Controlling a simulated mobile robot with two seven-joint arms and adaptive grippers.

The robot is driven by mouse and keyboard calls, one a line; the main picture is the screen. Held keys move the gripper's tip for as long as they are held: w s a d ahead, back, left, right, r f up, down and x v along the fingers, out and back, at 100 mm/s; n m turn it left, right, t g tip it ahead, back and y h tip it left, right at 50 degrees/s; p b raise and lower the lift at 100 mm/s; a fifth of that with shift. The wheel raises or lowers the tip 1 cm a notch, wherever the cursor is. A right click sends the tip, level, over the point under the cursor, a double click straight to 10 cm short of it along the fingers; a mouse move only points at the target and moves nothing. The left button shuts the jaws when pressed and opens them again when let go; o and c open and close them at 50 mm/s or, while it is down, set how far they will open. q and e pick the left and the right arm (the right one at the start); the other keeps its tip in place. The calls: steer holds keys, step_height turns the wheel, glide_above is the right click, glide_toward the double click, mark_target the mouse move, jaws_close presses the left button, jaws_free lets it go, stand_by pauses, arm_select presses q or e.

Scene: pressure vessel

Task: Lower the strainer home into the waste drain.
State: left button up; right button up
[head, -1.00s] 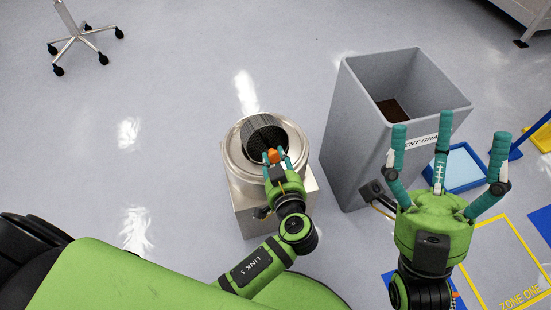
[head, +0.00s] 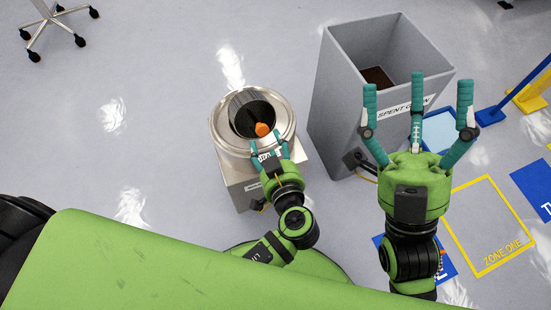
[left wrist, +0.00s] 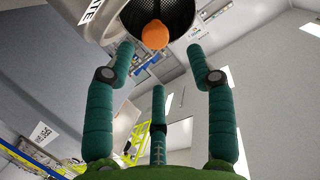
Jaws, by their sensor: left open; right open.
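The strainer (head: 243,116) is a dark, mesh-walled cylinder with an orange knob (head: 262,129). It sits at the mouth of the round steel drain (head: 222,139) in the head view. How deep it sits is unclear. My left gripper (head: 270,147) is open at the near side of the drain, its fingertips short of the knob. In the left wrist view, the knob (left wrist: 155,35) and dark mesh (left wrist: 180,13) lie beyond the spread fingers (left wrist: 158,55), with nothing between them. My right gripper (head: 417,90) is open and empty, raised at the right.
A tall grey open bin (head: 335,120), with dark material inside, stands right of the drain. A blue-framed tray (head: 440,133) and a yellow floor outline (head: 450,222) lie further right. A wheeled stand (head: 45,18) is at the upper left. The floor left of the drain is clear.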

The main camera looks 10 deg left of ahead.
arm_select(q)
steer(key=v, duration=0.6)
steer(key=w+d+r+m+t+h, duration=0.2)
steer(key=w+r+m+h, duration=0.1)
steer(key=r+h, duration=0.25)
steer(key=w+d+r+m+t+h, duration=0.2)
steer(key=r+m+h, duration=0.2)
steer(key=h, duration=0.2)
steer(key=s+a+r+m+t+h, duration=0.1)
steer(key=s+a+r+t+h, duration=0.1)
steer(key=r, duration=0.7)
steer(key=s+a+r+m+t+h, duration=0.1)
steer(key=s+a+r+t+h, duration=0.1)
steer(key=r, duration=0.7)
steer(key=shift+s+a+r+t+h+p, duration=0.15)
steer(key=shift+s+a+t+h+p, duration=0.15)
steer(key=shift+a+t+h, duration=0.5)
arm_select(e)
steer(key=w+f+m+g+h, duration=0.1)
steer(key=w+f+g+h, duration=0.1)
steer(key=w+f+h, duration=0.1)
steer(key=shift+w+f, duration=0.25)
steer(key=shift+w, duration=0.15)
arm_select(q)
steer(key=shift+d, duration=0.25)
